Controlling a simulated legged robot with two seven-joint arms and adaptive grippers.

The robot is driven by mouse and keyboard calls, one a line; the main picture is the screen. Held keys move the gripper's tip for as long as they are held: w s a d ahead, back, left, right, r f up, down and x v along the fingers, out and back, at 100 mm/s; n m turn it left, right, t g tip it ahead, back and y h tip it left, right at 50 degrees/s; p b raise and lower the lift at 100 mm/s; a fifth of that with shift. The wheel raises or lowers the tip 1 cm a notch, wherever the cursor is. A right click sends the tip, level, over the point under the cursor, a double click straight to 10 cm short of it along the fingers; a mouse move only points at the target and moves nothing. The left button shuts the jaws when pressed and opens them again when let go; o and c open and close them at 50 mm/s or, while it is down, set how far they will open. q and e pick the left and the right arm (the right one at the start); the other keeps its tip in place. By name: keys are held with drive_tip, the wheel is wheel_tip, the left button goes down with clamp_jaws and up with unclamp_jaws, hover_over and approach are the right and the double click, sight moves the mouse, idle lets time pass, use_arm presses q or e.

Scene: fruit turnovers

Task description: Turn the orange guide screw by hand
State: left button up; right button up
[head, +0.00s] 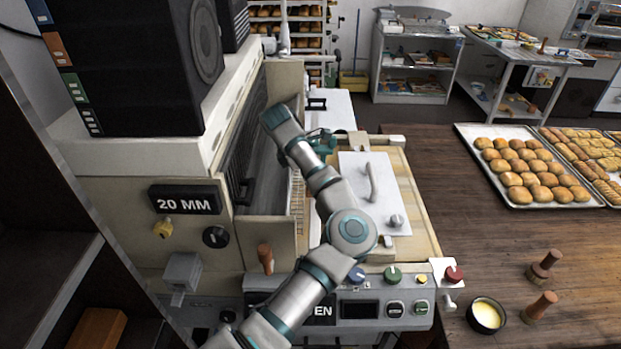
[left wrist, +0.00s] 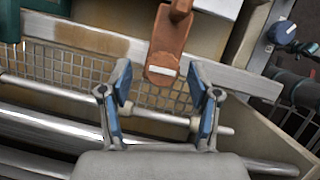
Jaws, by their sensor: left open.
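In the left wrist view the orange guide screw (left wrist: 170,50), a brown-orange piece with a pale mark on its lower end, stands at a light rail, at top centre. In the head view an orange handle (head: 265,258) stands at the machine's front left, perhaps the same part. My left arm reaches over the machine there, its fingers hidden. My right gripper is not in view.
Metal rollers (left wrist: 60,128) and a wire grid (left wrist: 75,68) lie close around my left gripper. A control panel (head: 340,312) with knobs runs along the machine's front. A wooden table (head: 440,165) at the right bears bun trays (head: 517,202) and a yellow-filled bowl (head: 486,315).

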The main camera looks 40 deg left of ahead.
use_arm(q)
drive_tip(key=v, duration=1.2)
drive_tip(key=shift+a, duration=0.1)
